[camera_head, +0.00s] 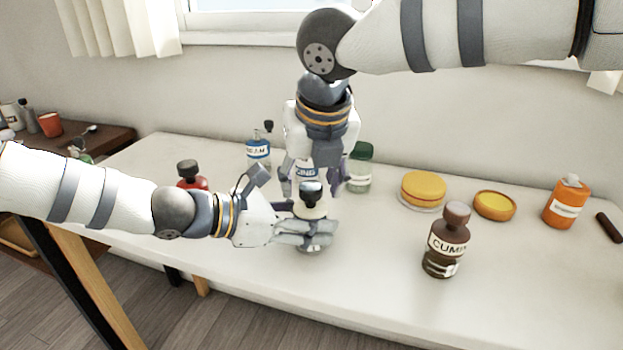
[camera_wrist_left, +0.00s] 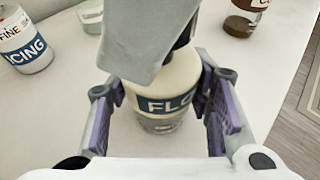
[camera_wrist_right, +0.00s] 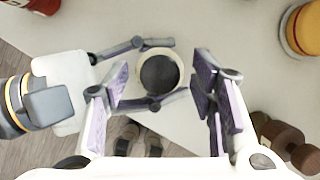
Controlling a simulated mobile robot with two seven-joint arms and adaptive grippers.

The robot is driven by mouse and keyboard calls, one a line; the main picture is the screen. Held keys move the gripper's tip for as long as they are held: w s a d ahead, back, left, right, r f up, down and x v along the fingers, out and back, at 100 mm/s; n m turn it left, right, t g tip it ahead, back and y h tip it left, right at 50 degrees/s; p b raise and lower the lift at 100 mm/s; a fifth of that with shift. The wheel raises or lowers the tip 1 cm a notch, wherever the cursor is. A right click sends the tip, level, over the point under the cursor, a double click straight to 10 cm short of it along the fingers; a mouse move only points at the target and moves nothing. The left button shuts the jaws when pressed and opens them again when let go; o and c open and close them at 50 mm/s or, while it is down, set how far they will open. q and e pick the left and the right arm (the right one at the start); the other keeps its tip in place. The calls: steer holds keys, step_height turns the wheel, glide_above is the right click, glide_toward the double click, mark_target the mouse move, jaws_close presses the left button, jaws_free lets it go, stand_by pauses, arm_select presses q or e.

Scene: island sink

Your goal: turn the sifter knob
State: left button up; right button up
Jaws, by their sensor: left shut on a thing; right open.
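The sifter (camera_head: 312,212) is a pale jar with a blue label reading "FLO…", standing upright at the table's front edge. Its dark round knob (camera_head: 310,190) is on top; from above it shows in the right wrist view (camera_wrist_right: 160,75). My left gripper (camera_head: 308,234) is shut around the sifter's body from the left; the label shows between its fingers in the left wrist view (camera_wrist_left: 165,105). My right gripper (camera_wrist_right: 165,85) points down from above, open, with its fingers on either side of the knob and apart from it. The head view partly hides its fingertips.
A brown cumin bottle (camera_head: 446,243) stands to the right. Behind are a green-lidded jar (camera_head: 360,168) and an icing jar (camera_head: 304,172). A red jar (camera_head: 190,177) stands behind my left arm.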

steer(key=c, duration=1.1)
steer(key=m+h, duration=0.2)
steer(key=m, duration=0.3)
steer(key=shift+a+m, duration=0.1)
steer(key=shift+m, duration=0.2)
steer(key=shift+c, duration=0.2)
steer(key=o, duration=1.1)
steer(key=shift+o, duration=0.2)
steer(key=v, duration=1.2)
steer(key=shift+a, duration=0.2)
